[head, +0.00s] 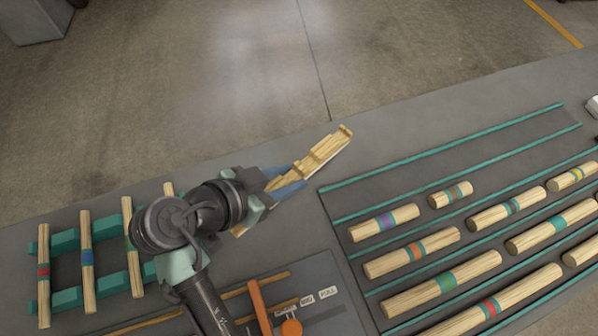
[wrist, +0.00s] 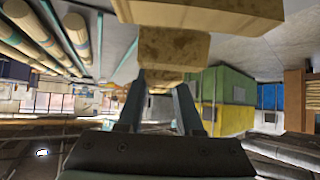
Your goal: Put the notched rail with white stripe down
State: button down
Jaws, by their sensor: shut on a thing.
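A pale wooden notched rail (head: 325,153) is held in my gripper (head: 287,184) above the grey table, near its far edge. Its far end reaches up and right past the fingertips, with step-like notches along it. I cannot make out a white stripe on it in either view. In the wrist view, the rail (wrist: 172,48) shows end-on as pale, stained wood blocks between and beyond the two fingers. My gripper (wrist: 160,95) is shut on it. The fingers and wrist hide part of the rail.
On the right, several banded dowels (head: 440,283) lie in rows between teal strips (head: 450,147). At left, striped rods (head: 87,262) lie across teal supports (head: 66,299). A panel with an orange lever (head: 260,306) is at the front. Bare table (head: 295,235) lies between.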

aim_at(289, 202)
notch_tip(289, 202, down, 8)
jog(key=shift+w+r, duration=0.1)
jog(key=shift+r, duration=0.05)
dwell(0.3)
jog(key=shift+b, duration=0.3)
jog(key=c, duration=0.6)
grip_release()
jog(key=shift+o, duration=0.2)
jog(key=shift+r, duration=0.1)
jog(key=v, duration=1.2)
